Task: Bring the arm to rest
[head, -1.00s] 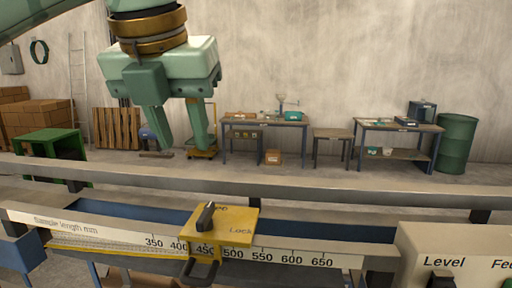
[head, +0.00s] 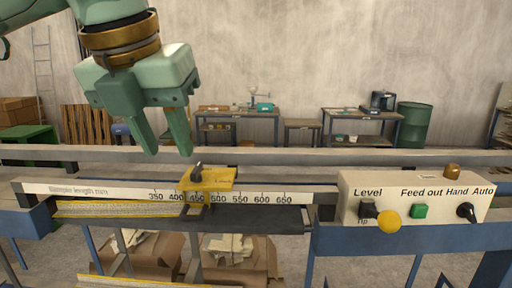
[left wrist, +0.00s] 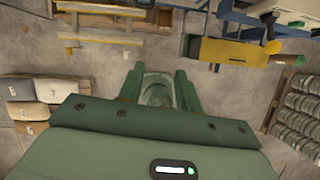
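My left gripper (head: 168,152) hangs at the upper left of the head view, in front of the wall and above the machine's rail. Its two green fingers are spread apart with nothing between them. It also shows in the left wrist view (left wrist: 157,75), with open floor and a round green shape between or beyond the fingers. My right gripper is in neither view. The yellow slider (head: 212,181) sits on the sample length scale (head: 110,193), near the 450 mark, with a dark lever on top. The gripper is apart from it.
A control panel (head: 445,187) with Level, Feed out and Hand/Auto controls stands at the right. The long grey rail (head: 300,157) crosses the view. Open boxes (head: 140,258) stand below the machine. Workbenches and a green drum (head: 413,123) are at the back wall.

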